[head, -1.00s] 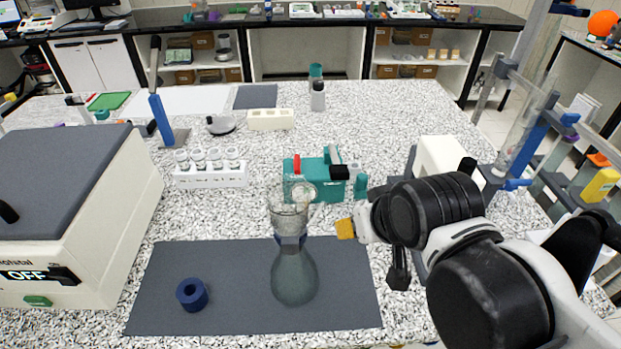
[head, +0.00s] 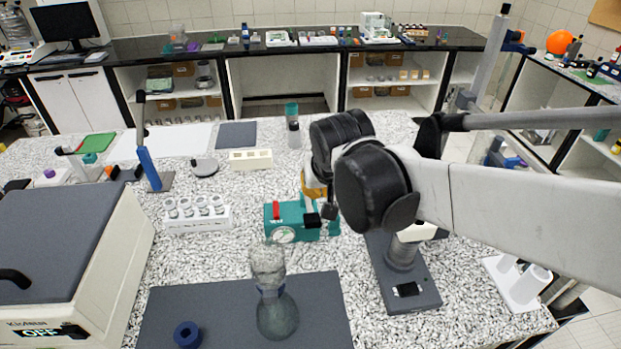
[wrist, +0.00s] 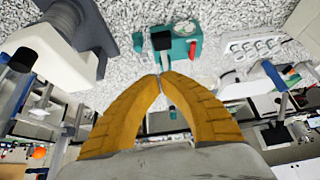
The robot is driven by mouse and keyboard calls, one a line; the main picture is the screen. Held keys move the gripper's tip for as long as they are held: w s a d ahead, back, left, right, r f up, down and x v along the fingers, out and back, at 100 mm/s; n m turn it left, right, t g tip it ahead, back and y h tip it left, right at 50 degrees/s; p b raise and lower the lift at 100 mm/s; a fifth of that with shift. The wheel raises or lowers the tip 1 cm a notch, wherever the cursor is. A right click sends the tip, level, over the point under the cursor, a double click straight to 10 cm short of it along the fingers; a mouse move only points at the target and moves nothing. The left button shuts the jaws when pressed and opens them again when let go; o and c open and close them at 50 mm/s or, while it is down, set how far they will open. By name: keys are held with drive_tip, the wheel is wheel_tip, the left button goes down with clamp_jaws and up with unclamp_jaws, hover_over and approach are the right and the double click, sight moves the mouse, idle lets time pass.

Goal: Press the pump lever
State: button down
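The teal pump (head: 290,218) stands on the speckled bench behind the glass flask. It has an upright red lever (head: 276,210), a round gauge and a black part on its right. In the wrist view the pump (wrist: 178,38) lies just beyond my fingertips, with the red lever (wrist: 192,50) to their right. My gripper (wrist: 161,76) has its yellow fingers brought together at the tips, with nothing seen between them. In the head view my gripper (head: 314,188) is at the pump's right side, partly hidden by my wrist. I cannot tell whether it touches the pump.
A glass flask with a funnel (head: 277,312) stands on a dark mat (head: 215,318), beside a blue ring (head: 187,334). A white rack of small jars (head: 197,220) is left of the pump. A grey-based device (head: 405,275) stands on the right, beneath my arm.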

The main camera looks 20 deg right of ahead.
drive_tip(key=shift+w+d+r, duration=0.1)
drive_tip(key=shift+w+r, duration=0.2)
drive_tip(key=shift+w, duration=0.35)
drive_tip(key=b, duration=0.2)
hover_over(315, 213)
drive_tip(key=s, duration=0.1)
wheel_tip(315, 213, down, 8)
drive_tip(key=shift+f, duration=0.15)
wheel_tip(315, 213, down, 3)
drive_tip(key=shift+r+b, duration=0.2)
drive_tip(key=shift+b, duration=0.35)
drive_tip(key=shift+s+f, duration=0.35)
drive_tip(key=shift+f, duration=0.4)
